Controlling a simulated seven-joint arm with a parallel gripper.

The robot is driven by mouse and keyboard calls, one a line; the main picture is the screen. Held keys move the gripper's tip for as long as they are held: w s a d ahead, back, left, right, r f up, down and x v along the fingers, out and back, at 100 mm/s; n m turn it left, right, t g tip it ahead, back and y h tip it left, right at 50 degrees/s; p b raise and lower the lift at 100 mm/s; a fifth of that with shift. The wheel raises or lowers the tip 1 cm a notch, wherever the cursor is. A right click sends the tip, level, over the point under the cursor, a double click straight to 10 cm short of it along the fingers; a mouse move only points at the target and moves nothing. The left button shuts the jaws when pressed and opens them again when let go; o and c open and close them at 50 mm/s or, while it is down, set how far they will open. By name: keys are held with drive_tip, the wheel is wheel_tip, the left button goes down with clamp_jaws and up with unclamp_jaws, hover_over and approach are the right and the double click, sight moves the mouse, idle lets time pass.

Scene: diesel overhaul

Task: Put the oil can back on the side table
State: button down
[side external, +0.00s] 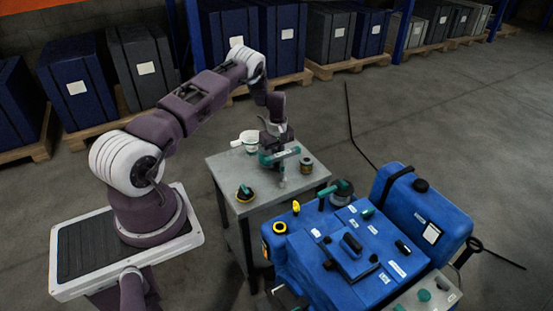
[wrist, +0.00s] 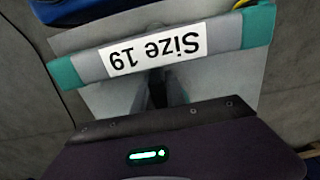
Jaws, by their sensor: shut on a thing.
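My gripper (side external: 273,146) is over the side table (side external: 225,172), shut on a grey bar with teal ends, a tool (side external: 288,153) with a stem pointing down. In the wrist view the bar (wrist: 90,66) carries a white "Size 19" label, upside down. My fingers (wrist: 165,90) are partly hidden behind the bar. I cannot tell whether the stem touches the tabletop. No thing is clearly marked as the oil can. A round grey container with a teal part (side external: 342,193) on the blue engine may be it.
On the side table are a white cup-like vessel (side external: 248,141), a small dark tin (side external: 306,165) and a black-and-yellow item with a teal top (side external: 244,193). The blue engine (side external: 350,250) stands close at the table's right front. The table's front middle is clear.

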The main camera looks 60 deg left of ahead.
idle(0.4)
drive_tip(key=shift+f, duration=1.15)
drive_tip(key=c, duration=1.3)
unclamp_jaws()
